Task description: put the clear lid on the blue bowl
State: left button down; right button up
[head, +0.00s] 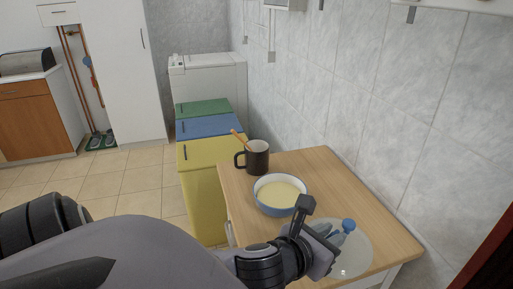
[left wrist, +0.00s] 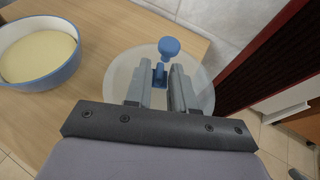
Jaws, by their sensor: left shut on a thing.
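The blue bowl (head: 265,206) stands upright and uncovered on the wooden table, with a pale yellow filling inside. It also shows at the upper left of the left wrist view (left wrist: 45,80). The clear lid (head: 354,262) is a see-through disc with a blue knob, to the right of the bowl and nearer to me. In the left wrist view the lid (left wrist: 203,88) lies behind and around my fingers. My left gripper (head: 333,234) is shut on the lid's knob, also seen in the left wrist view (left wrist: 163,82). I cannot tell whether the lid touches the table. My right gripper is not in view.
A dark mug (head: 258,160) with a wooden-looking stick in it stands just behind the bowl. The wooden table (head: 320,175) runs along a tiled wall (head: 365,100). Yellow (head: 203,155), blue (head: 208,126) and green (head: 204,107) bins stand left of the table.

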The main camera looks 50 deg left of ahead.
aim_at(280, 191)
jog(key=k+j+u, duration=0.2)
jog(key=j+u, duration=0.15)
jog(key=i+j+u, duration=0.15)
jog(key=j, duration=0.2)
jog(key=j+u, duration=0.2)
jog(key=i+j, duration=0.05)
jog(key=j, duration=0.05)
